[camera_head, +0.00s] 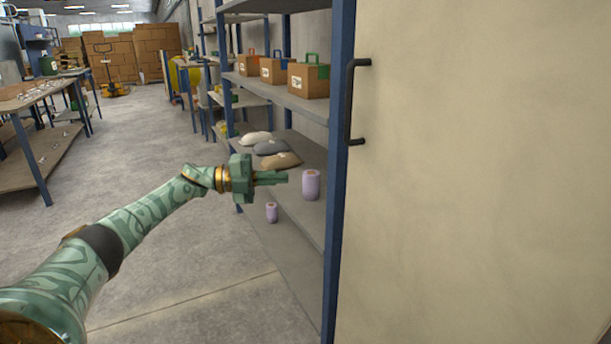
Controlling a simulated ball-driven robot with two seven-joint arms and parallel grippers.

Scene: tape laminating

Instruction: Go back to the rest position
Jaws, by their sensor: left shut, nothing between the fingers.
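My left arm reaches in from the lower left in the head view. My left gripper (273,178) is shut and empty, pointing right toward the shelf rack. Its fingertips end a little left of a purple roll (311,185) that stands upright on a shelf. A clear gap shows between them in the picture. A smaller purple roll (271,212) stands below the gripper, on a lower level. My right gripper is not in view.
A blue-posted rack (338,150) holds brown boxes with handles (308,79) and several sacks (281,160). A beige door panel (480,170) with a black handle (350,102) fills the right. A workbench (30,95) stands far left. The floor (150,170) between is clear.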

